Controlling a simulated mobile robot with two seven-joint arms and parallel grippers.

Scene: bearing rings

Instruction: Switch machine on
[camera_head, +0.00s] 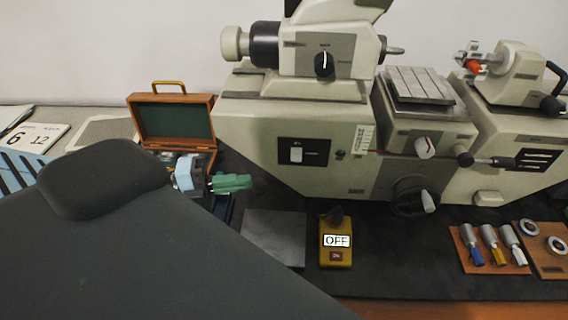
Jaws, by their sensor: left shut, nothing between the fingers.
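The machine (245,125) is a large beige bench unit across the back. On its front is a dark panel (317,152) with a white switch (296,154). A yellow control box (327,228) stands on the dark mat in front of it. The box has a white label reading OFF (337,241), a small dark red part (336,256) below it and a dark knob on top. My left gripper (236,182), with green fingers, is shut and empty. It is left of the yellow box and the panel, apart from both. My dark arm hides its rear. My right gripper is not in view.
An open wooden case (172,119) stands behind my left gripper. A grey plate (273,237) lies left of the yellow box. Wooden trays with handled tools (490,240) and rings (557,245) are at right. A calendar (30,138) lies at far left. The mat right of the box is clear.

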